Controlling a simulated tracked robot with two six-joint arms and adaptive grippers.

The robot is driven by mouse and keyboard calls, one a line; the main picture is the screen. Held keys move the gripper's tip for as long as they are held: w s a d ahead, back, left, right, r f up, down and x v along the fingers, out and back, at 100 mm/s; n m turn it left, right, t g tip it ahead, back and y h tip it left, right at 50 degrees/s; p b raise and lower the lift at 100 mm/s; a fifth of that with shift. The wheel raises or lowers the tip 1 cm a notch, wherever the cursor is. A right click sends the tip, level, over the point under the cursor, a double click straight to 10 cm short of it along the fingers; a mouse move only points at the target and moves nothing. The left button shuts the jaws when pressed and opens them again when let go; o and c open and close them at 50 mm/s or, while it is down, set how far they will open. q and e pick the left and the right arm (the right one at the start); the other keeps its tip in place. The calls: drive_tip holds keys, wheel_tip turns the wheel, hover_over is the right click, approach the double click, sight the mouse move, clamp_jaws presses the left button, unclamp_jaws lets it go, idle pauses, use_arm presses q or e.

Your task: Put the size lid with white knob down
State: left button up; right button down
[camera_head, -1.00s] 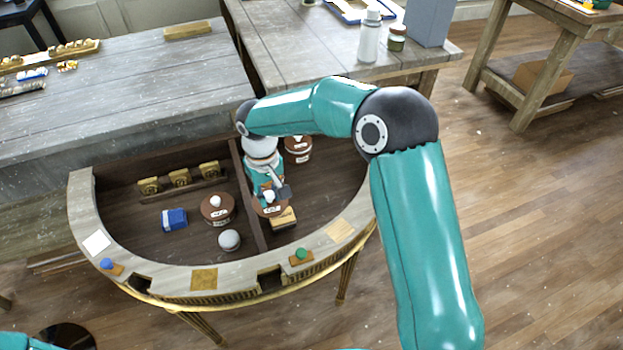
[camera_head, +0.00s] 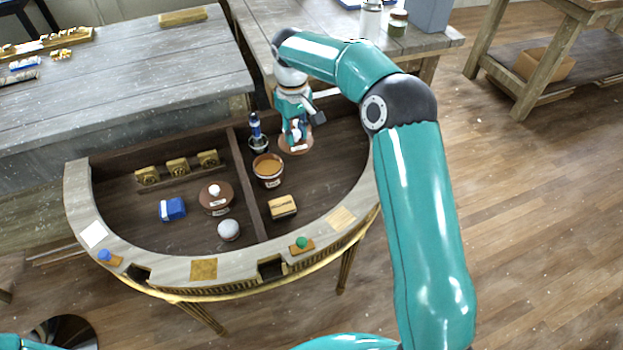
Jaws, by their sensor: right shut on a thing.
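The size lid (camera_head: 290,150) is a brown disc with a pale label; its white knob (camera_head: 296,126) is between the fingers of my right gripper (camera_head: 296,132). The gripper is shut on the knob, toward the back of the console's right compartment. The lid looks raised; what lies directly beneath it is hidden. An open brown pot (camera_head: 267,180) with orange-brown contents stands in front and to the left of it. A similar brown pot (camera_head: 216,208) with a white-knobbed lid stands in the left compartment. My left gripper is not in view.
The half-round console has a pale rim (camera_head: 180,271) and a middle divider (camera_head: 245,190). A blue-handled tool (camera_head: 256,130) stands behind the open pot, and a yellowish block (camera_head: 282,207) lies in front. The left compartment holds a blue box (camera_head: 172,209) and a pale ball (camera_head: 229,230).

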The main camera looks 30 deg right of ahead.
drive_tip(key=d+r, duration=0.2)
drive_tip(key=d, duration=0.2)
hover_over(312, 177)
wheel_tip(312, 177, down, 15)
drive_tip(key=shift+r, duration=0.2)
wheel_tip(312, 177, down, 5)
drive_tip(key=shift+p, duration=0.65)
drive_tip(key=shift+f, duration=0.1)
drive_tip(key=shift+f, duration=0.1)
drive_tip(key=c, duration=0.9)
unclamp_jaws()
drive_tip(key=shift+c, duration=0.2)
